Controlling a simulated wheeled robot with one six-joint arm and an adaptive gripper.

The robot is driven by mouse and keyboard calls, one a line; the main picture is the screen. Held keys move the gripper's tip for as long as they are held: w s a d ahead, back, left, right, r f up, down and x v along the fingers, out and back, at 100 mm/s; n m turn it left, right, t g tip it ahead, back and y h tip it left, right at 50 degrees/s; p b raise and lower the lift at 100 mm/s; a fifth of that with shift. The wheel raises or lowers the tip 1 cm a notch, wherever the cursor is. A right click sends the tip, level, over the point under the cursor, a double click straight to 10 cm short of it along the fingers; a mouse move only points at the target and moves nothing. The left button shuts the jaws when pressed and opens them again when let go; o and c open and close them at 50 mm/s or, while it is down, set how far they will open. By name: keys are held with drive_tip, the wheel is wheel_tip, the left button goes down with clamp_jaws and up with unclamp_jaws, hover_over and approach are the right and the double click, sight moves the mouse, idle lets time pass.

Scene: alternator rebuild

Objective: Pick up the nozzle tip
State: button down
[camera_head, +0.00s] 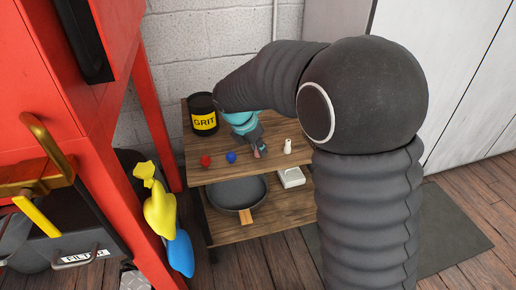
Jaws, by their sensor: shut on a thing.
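My gripper (257,148) points down over the upper shelf of a small wooden stand, right of the middle of its top. It is shut on a small pinkish piece, which I take to be the nozzle tip (257,153). Only a little of this piece shows between the dark fingers. I cannot tell whether it still touches the shelf.
The stand's top shelf (205,177) also bears a black GRIT can (204,117), a red knob-like piece (205,161), a blue one (231,157) and a small white bottle-like piece (288,147). A pan (236,191) and white box (291,178) sit below. A red cabinet (85,100) stands left.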

drive_tip(key=shift+r, duration=0.6)
drive_tip(key=r, duration=0.1)
drive_tip(key=d+r, duration=0.1)
drive_tip(key=r, duration=0.1)
drive_tip(key=shift+r+p, duration=0.25)
drive_tip(key=shift+p, duration=0.15)
drive_tip(key=s+d+r+p, duration=0.2)
drive_tip(key=d+r+p, duration=0.3)
drive_tip(key=d+r, duration=0.5)
drive_tip(key=shift+s+d, duration=0.15)
drive_tip(key=shift+d, duration=0.1)
